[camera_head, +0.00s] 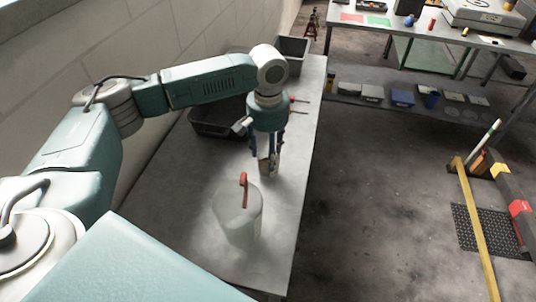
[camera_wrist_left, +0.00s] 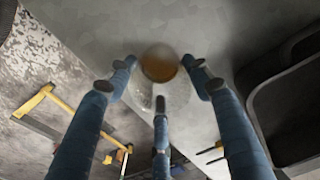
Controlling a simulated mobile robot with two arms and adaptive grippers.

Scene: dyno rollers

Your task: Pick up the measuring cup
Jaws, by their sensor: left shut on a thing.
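My left gripper (camera_head: 266,168) points down over the grey bench and is shut on a small clear cup with amber-brown in it, which I take to be the measuring cup (camera_head: 264,165). In the left wrist view the cup (camera_wrist_left: 160,65) sits between the fingertips of the left gripper (camera_wrist_left: 162,85), its amber round part facing the camera. The fingers hide part of its sides. I cannot tell whether its base touches the bench. My right gripper is not in view.
A large translucent jug with a red handle (camera_head: 238,215) stands on the bench (camera_head: 190,225), just in front of the gripper. A dark tray (camera_head: 212,122) lies behind, against the wall side. A grey bin (camera_head: 293,52) stands at the far end. Tools with red handles lie near the right edge.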

